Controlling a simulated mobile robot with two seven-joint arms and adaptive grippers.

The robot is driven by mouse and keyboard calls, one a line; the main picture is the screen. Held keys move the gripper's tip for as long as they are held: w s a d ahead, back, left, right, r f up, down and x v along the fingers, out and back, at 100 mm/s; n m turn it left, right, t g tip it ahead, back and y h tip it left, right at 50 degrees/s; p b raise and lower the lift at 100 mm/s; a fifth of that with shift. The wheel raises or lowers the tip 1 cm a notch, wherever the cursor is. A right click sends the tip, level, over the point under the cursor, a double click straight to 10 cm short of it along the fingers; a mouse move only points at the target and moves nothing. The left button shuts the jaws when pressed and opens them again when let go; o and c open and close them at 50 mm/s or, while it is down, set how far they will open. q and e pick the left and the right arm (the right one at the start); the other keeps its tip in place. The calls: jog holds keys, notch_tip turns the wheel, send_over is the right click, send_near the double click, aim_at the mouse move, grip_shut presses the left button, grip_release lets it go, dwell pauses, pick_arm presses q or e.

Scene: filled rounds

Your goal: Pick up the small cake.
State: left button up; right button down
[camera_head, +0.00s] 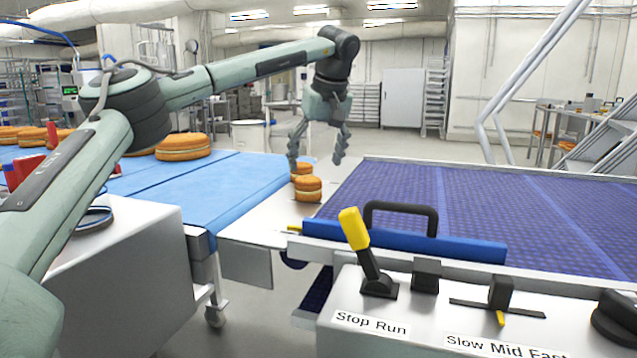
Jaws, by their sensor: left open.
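Two small round cakes with a pale filling between orange-brown layers sit on the metal plate between the two belts. The nearer small cake (308,189) shows whole. The farther small cake (301,170) is just behind it and partly covered by the nearer one. My left gripper (316,164) points down above and around the farther cake's area, with its fingers spread apart. It holds nothing. I cannot tell whether a finger touches a cake. My right gripper does not show.
A blue belt (190,190) on the left carries larger filled cakes (183,147). A purple mesh belt (450,205) lies to the right. In front stands a control panel with a yellow-handled lever (355,230) and a black handle (400,208) on a blue bar.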

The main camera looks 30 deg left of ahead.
aim_at(309, 179)
pick_arm(q)
jog(key=shift+w+a+f, duration=0.15)
jog(key=shift+f, duration=0.15)
jog(key=x, duration=0.7)
jog(key=shift+a+r, duration=0.15)
jog(key=shift+a, duration=0.2)
jog(key=c, duration=0.9)
